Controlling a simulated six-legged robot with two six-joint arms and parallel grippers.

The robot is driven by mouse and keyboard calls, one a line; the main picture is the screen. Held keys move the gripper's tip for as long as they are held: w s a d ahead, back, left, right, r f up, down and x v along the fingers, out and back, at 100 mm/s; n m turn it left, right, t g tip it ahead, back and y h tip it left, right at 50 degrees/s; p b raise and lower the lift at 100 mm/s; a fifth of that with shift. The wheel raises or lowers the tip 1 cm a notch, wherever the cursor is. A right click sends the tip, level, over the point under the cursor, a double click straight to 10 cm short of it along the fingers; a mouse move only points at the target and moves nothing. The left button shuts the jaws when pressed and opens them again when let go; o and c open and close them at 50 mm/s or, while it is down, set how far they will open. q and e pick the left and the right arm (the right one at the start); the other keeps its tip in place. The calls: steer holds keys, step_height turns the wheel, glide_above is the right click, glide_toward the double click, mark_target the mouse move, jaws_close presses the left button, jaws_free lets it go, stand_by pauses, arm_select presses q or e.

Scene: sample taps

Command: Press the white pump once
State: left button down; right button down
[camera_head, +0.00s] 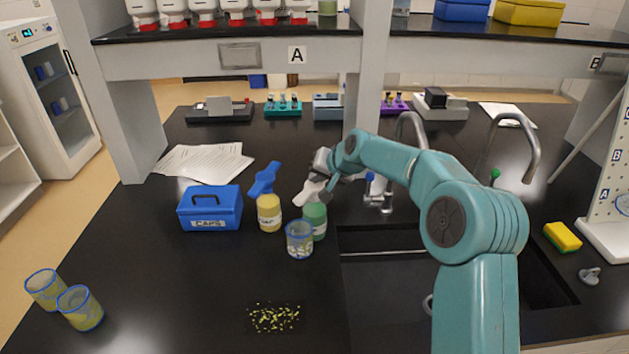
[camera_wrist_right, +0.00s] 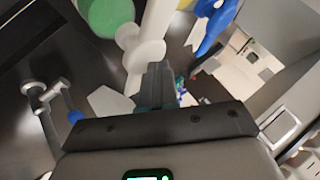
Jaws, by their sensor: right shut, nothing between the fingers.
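The white pump (camera_head: 309,190) tops a green bottle (camera_head: 316,220) left of the sink. In the right wrist view the white pump (camera_wrist_right: 146,50) and part of the green bottle (camera_wrist_right: 108,14) fill the upper middle. My right gripper (camera_head: 327,191) is shut and empty, close beside the pump head. In the wrist view its fingertips (camera_wrist_right: 155,72) overlap the pump's edge; I cannot tell whether they touch. A blue pump (camera_head: 264,179) on a yellow bottle (camera_head: 269,213) stands just left. My left gripper is not in view.
A clear blue-rimmed beaker (camera_head: 299,241) stands in front of the green bottle. A blue CAPS box (camera_head: 210,208) is at left, the black sink (camera_head: 385,280) at right. A blue-handled tap (camera_head: 378,195) is behind. Yellow bits (camera_head: 274,318) lie in front.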

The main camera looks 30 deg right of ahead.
mark_target(317, 186)
steer(key=shift+r+p, duration=0.3)
steer(key=shift+r, duration=0.35)
step_height(317, 186, up, 5)
steer(key=p, duration=0.4)
steer(key=shift+r, duration=0.1)
stand_by(0.7)
